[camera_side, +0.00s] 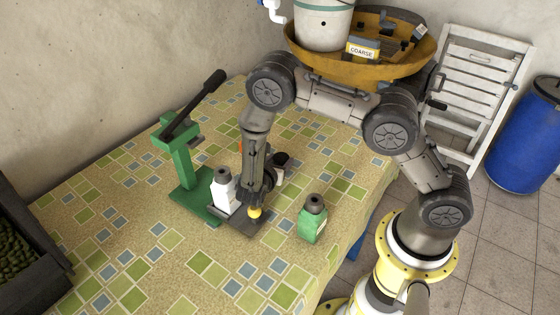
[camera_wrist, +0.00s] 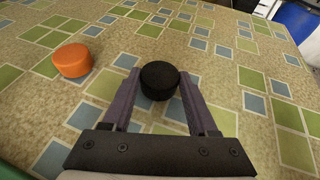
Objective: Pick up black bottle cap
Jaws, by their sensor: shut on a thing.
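The black bottle cap (camera_wrist: 159,81) sits between the two fingers of my gripper (camera_wrist: 160,92) in the wrist view, held near the fingertips. My gripper is shut on the cap, with one finger on each side of it. I cannot tell whether the cap touches the table or is just above it. In the side view my gripper (camera_side: 258,190) points down over the table, between a white bottle and a green bottle. The held cap is not clearly visible there.
An orange cap (camera_wrist: 74,60) lies left of the held cap. The white bottle (camera_side: 222,191) and a green press (camera_side: 183,165) with a black lever stand left of my gripper. The green bottle (camera_side: 311,222) stands right. The front of the patterned table (camera_side: 190,275) is clear.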

